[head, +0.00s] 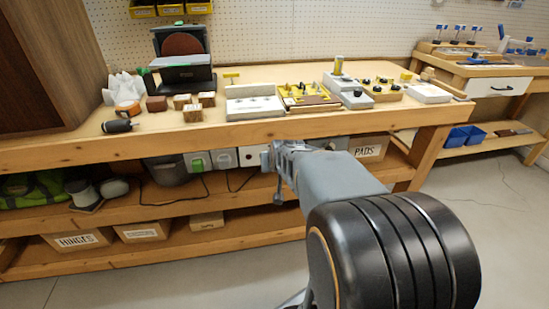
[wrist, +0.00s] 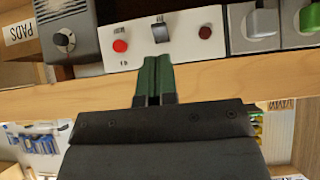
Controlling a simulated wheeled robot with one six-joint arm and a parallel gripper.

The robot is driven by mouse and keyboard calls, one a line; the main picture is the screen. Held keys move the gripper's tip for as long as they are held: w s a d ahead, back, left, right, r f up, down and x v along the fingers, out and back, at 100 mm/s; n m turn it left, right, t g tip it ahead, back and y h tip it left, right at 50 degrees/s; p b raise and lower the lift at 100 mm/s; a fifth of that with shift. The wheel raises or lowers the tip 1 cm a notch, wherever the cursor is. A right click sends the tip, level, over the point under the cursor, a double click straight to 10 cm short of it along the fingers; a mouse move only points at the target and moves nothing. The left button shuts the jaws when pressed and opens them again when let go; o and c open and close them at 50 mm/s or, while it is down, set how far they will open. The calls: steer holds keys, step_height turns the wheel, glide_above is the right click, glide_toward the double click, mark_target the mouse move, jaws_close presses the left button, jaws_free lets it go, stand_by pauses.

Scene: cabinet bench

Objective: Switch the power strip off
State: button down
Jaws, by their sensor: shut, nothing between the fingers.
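The power strip (wrist: 184,44) is mounted under the bench top. In the wrist view its white panel carries a red button (wrist: 120,46), a black rocker switch (wrist: 160,30) and a dark red round spot (wrist: 205,32). Grey sockets at its right hold a grey plug (wrist: 262,22) and a green plug (wrist: 310,18). The strip also shows in the head view (head: 252,152), partly hidden by my arm. My gripper (wrist: 156,60) is shut and empty, its green fingertips just short of the rocker switch in the picture. I cannot tell if they touch the panel. The rocker's position is unclear.
The bench's wooden front edge (head: 225,134) runs above the strip. A grey box with a black knob (wrist: 63,40) stands beside the panel. A PADS box (head: 369,148) is to the right. Black cords hang below the sockets. The floor in front is clear.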

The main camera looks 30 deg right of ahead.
steer(key=shift+s+a+r+p, duration=0.15)
steer(key=shift+s+a+r, duration=0.05)
steer(key=shift+s, duration=0.25)
steer(key=shift+s+a+r+p, duration=0.1)
steer(key=shift+s+a+r, duration=0.1)
steer(key=shift+s, duration=0.25)
steer(key=shift+s+a+r+p, duration=0.15)
steer(key=shift+s+r, duration=0.05)
steer(key=shift+s, duration=0.25)
